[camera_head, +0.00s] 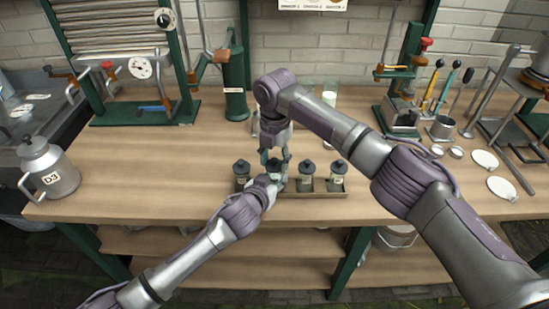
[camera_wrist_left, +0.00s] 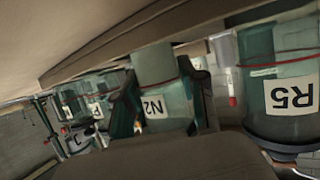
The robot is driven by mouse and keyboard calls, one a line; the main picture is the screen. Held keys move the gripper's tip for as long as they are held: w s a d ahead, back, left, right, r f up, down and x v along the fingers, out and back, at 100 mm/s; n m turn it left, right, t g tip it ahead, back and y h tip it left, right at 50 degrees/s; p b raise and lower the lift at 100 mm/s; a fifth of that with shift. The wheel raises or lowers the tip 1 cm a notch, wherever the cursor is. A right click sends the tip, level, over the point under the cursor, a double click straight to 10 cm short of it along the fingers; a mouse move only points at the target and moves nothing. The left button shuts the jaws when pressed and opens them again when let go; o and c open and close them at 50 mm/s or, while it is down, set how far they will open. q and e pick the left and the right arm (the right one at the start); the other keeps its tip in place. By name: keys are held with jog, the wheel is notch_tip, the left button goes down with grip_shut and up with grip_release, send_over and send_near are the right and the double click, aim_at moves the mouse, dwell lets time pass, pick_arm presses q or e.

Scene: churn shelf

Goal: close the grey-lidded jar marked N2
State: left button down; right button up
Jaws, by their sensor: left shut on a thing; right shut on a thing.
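The jar marked N2 (camera_wrist_left: 163,85) is greenish glass and shows upside down in the left wrist view, between the two fingers of my left gripper (camera_wrist_left: 165,108). In the head view, my left gripper (camera_head: 274,181) is shut on this jar, which is second from the left in a row; its dark grey lid (camera_head: 275,163) shows on top. My right gripper (camera_head: 274,156) comes down from above and is shut at the lid. Whether the lid sits fully down is hidden by the fingers.
Similar dark-lidded jars stand beside it in a shallow tray (camera_head: 322,194); one is marked R5 (camera_wrist_left: 290,92). A metal jug (camera_head: 50,172) marked D3 stands at the left. Presses and tools line the back and right. The wooden bench (camera_head: 135,165) is clear left of the tray.

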jog(key=shift+f, duration=0.3)
jog(key=o, duration=0.8)
jog(key=shift+r, duration=0.1)
notch_tip(320, 180, up, 12)
jog(key=shift+f, duration=0.1)
pick_arm(q)
jog(key=c, duration=0.6)
grip_release()
jog(key=shift+s, duration=0.1)
